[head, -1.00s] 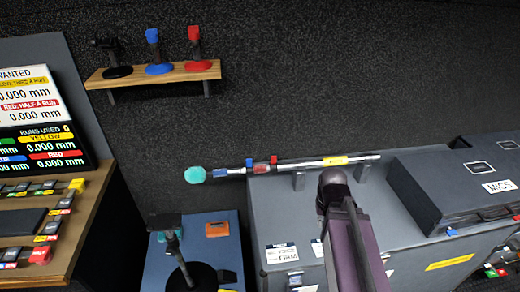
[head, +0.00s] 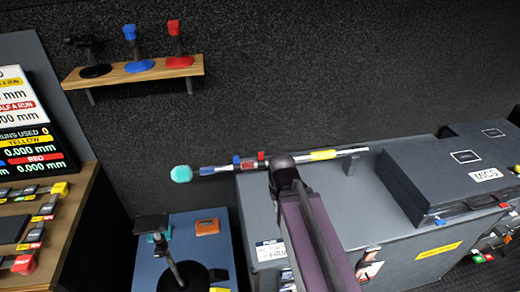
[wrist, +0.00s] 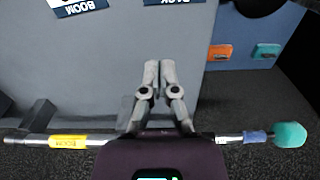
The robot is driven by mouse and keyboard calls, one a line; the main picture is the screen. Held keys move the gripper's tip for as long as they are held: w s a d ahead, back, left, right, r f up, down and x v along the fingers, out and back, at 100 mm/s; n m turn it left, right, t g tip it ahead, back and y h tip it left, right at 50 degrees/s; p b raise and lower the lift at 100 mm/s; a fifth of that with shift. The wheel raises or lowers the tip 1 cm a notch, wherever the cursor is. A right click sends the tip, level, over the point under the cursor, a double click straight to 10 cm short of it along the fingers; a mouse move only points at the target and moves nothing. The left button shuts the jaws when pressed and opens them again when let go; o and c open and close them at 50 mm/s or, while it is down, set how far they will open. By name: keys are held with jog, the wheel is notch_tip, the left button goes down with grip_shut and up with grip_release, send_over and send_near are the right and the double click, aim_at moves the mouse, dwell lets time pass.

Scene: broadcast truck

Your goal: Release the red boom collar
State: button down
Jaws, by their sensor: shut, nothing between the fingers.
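The boom pole (head: 299,158) lies level along the back of a grey case, with a teal foam tip (head: 181,174) at its left end. The red boom collar (head: 261,157) sits on the pole, just right of a blue collar (head: 236,160). A yellow band (head: 323,155) is further right. In the wrist view my gripper (wrist: 160,68) is shut and empty, its fingers over the grey case. The pole (wrist: 230,139) passes behind my wrist there, and the red collar is hidden. In the head view my arm's dark end stands just right of the red collar and hides the fingers.
The grey case (head: 310,205) carries a closed case labelled MICS (head: 450,170) at right. A blue box (head: 190,235) with a stand stands at left. A wooden shelf (head: 135,73) holds black, blue and red stands. A console (head: 40,215) is far left.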

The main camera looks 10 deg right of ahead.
notch_tip(320, 180, up, 11)
jog(key=t+p, duration=0.4)
jog(key=p, duration=0.6)
send_over(261, 156)
jog(key=w, duration=0.3)
jog(key=shift+s+f, duration=0.15)
jog(key=shift+s, duration=0.1)
jog(key=shift+f+b, duration=0.2)
jog(key=shift+b, duration=0.15)
jog(key=b+x, duration=1)
jog(key=shift+s+r+p, duration=0.2)
jog(key=shift+s+p, duration=0.3)
jog(key=shift+s, duration=1.55)
